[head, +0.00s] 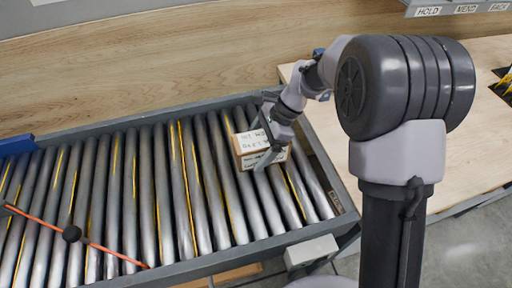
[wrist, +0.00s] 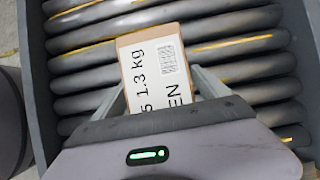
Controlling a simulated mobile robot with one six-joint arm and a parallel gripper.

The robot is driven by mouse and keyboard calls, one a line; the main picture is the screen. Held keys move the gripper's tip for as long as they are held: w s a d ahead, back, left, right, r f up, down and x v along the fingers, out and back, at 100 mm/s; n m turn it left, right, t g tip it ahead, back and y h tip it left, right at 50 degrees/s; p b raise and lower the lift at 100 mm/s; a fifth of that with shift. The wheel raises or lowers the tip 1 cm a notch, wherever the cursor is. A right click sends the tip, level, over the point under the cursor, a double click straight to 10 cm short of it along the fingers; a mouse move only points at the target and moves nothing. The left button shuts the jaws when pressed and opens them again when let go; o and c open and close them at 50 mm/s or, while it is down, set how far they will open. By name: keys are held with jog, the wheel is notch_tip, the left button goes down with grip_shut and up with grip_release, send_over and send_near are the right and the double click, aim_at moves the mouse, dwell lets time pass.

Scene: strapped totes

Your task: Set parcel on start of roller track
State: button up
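The parcel (head: 252,142) is a small brown box with white labels on it. In the head view it is over the right end of the roller track (head: 258,101), resting on or just above the rollers; I cannot tell whether it touches them. My gripper (head: 262,138) reaches down over it, one finger on each side. In the wrist view the parcel (wrist: 160,65) shows a label reading "1.3 kg" and a printed code. The fingers of my gripper (wrist: 160,80) lie against its two sides, with no clear gap. The parcel's underside is hidden.
An orange rod with a black knob (head: 72,233) crosses the track at the left. A blue part (head: 16,144) sits on the far rail. A wooden bench (head: 440,135) lies to the right. Rollers between rod and parcel are clear.

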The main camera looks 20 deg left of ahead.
jog(key=p+v, duration=0.5)
jog(key=v, duration=0.7)
jog(key=shift+d+r+p, duration=0.1)
jog(key=shift+r+p, duration=0.1)
jog(key=shift+p, duration=0.1)
jog(key=s+d+r+n+t, duration=0.25)
jog(key=s+d+r, duration=0.2)
jog(key=r, duration=0.35)
jog(key=s+d+r+n+t+h, duration=0.1)
jog(key=s+d+r+n+t, duration=0.1)
jog(key=s+d, duration=0.4)
jog(key=s+d+r+n+t+h, duration=0.2)
jog(key=s+d+r+t, duration=0.1)
jog(key=s+d, duration=0.4)
jog(key=s+t, duration=0.1)
jog(key=s, duration=0.2)
jog(key=shift+s+n, duration=0.2)
jog(key=shift+n, duration=0.15)
